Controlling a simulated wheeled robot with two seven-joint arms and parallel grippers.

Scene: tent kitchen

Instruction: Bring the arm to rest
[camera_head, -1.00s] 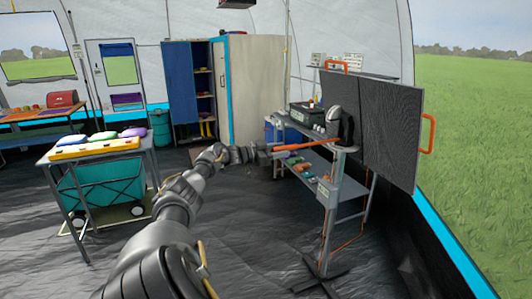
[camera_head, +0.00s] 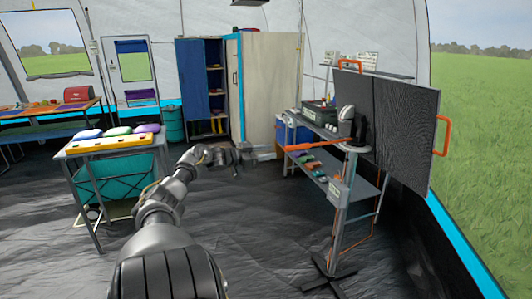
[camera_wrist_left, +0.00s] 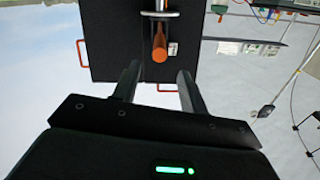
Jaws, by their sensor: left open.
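My left arm reaches forward from the bottom of the head view. Its gripper (camera_head: 247,157) is in mid-air in front of the cabinet, left of an orange rod (camera_head: 312,145). In the left wrist view, the two fingers (camera_wrist_left: 157,84) are spread with nothing between them. The orange rod (camera_wrist_left: 160,44) shows nearly end-on beyond the fingertips, apart from them. My right gripper is in neither view.
The rod juts from a grey metal stand (camera_head: 338,192) with shelves and a dark panel (camera_head: 395,125) at right. A table with a yellow tray (camera_head: 110,142) stands left. Dark floor (camera_head: 260,230) between is clear.

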